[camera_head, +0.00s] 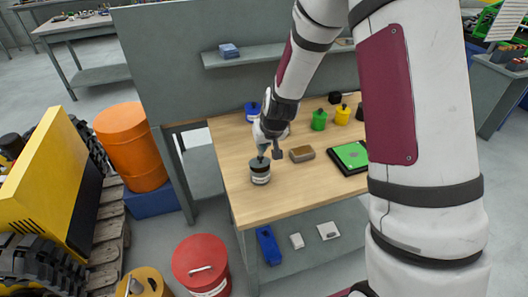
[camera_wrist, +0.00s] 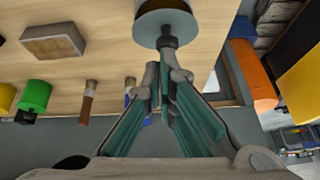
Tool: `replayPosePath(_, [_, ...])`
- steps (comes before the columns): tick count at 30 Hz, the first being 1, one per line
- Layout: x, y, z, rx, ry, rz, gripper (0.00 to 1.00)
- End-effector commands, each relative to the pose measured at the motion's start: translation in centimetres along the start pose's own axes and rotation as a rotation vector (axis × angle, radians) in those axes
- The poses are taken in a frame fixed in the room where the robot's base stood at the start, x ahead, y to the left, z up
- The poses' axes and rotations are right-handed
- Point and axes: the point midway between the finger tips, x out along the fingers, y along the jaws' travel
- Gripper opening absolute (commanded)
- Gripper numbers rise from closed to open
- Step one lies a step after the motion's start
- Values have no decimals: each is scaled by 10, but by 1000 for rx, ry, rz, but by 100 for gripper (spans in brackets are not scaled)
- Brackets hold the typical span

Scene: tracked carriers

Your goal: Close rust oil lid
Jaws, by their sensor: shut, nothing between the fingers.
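A dark round jar (camera_head: 260,176) with a pale label band stands upright near the front left of the wooden table; I take it as the rust oil. How tightly the lid sits cannot be told. My gripper (camera_head: 264,155) is just above the jar.
A brown block (camera_head: 302,154) and a green-topped black tray (camera_head: 351,156) lie right of the jar on the table (camera_head: 240,196). Blue (camera_head: 252,112), green (camera_head: 319,121) and yellow (camera_head: 342,115) containers stand behind. A grey panel (camera_head: 170,60) rises at the back. Orange (camera_head: 131,145) and red (camera_head: 201,262) drums stand left.

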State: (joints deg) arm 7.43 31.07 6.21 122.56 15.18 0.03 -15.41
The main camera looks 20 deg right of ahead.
Motion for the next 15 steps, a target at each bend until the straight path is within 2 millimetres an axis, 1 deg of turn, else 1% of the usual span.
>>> replayPosePath(8, [2,1,4,-1,70,-3,0])
replayPosePath(15, [4,1,21,-3,82,-3,0])
